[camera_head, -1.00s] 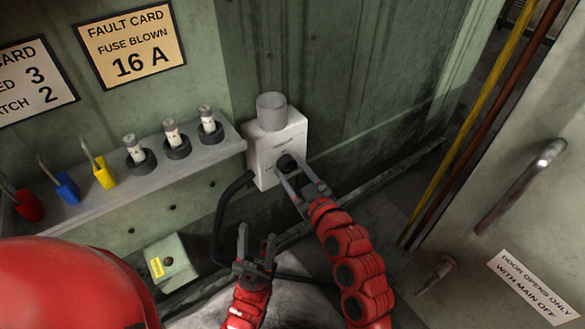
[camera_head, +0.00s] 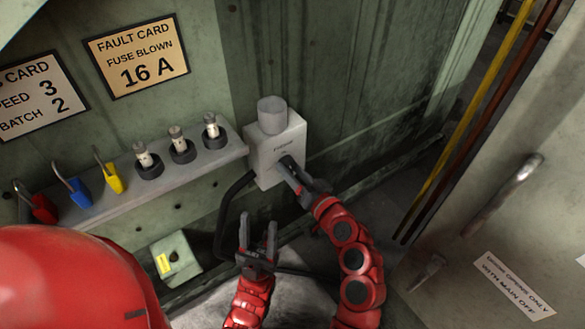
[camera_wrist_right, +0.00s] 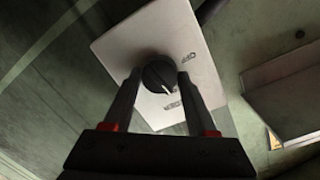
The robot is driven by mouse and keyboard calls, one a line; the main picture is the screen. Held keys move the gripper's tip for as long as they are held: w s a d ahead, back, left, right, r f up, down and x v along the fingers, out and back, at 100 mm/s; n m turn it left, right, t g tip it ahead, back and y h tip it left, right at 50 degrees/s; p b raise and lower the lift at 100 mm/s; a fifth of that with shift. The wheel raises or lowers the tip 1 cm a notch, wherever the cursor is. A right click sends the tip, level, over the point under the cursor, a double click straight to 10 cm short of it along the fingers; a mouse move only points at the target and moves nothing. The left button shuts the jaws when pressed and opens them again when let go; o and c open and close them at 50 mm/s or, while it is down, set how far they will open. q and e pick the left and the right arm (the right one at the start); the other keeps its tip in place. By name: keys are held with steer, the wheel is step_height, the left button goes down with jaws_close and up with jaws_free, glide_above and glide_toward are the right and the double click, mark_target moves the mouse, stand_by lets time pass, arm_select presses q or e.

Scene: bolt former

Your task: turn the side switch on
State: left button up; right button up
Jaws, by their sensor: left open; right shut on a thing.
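The side switch is a pale box (camera_head: 262,165) on the green wall at the end of the shelf, with a grey cylinder (camera_head: 272,115) on top. Its round black knob (camera_wrist_right: 158,76) shows in the right wrist view, with a pale pointer line and small lettering beside it. My right gripper (camera_head: 292,168) is shut on the knob, one finger on each side; it also shows in the right wrist view (camera_wrist_right: 158,82). In the head view the gripper hides most of the knob. My left gripper (camera_head: 257,230) is open and empty, below the box near the black cable.
A shelf (camera_head: 215,158) holds several fuses and red, blue and yellow padlocks. A black cable (camera_head: 222,215) loops below the box. A small box with a yellow label (camera_head: 175,259) sits lower left. A metal door with a handle (camera_head: 505,195) stands at right.

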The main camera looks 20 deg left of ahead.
steer(key=shift+m+p, duration=0.35)
steer(key=shift+m, duration=0.55)
steer(key=o, duration=1.4)
steer(key=shift+c, duration=0.2)
steer(key=v, duration=1.2)
steer(key=shift+p, duration=0.45)
steer(key=shift+d+f, duration=0.1)
steer(key=shift+d, duration=0.05)
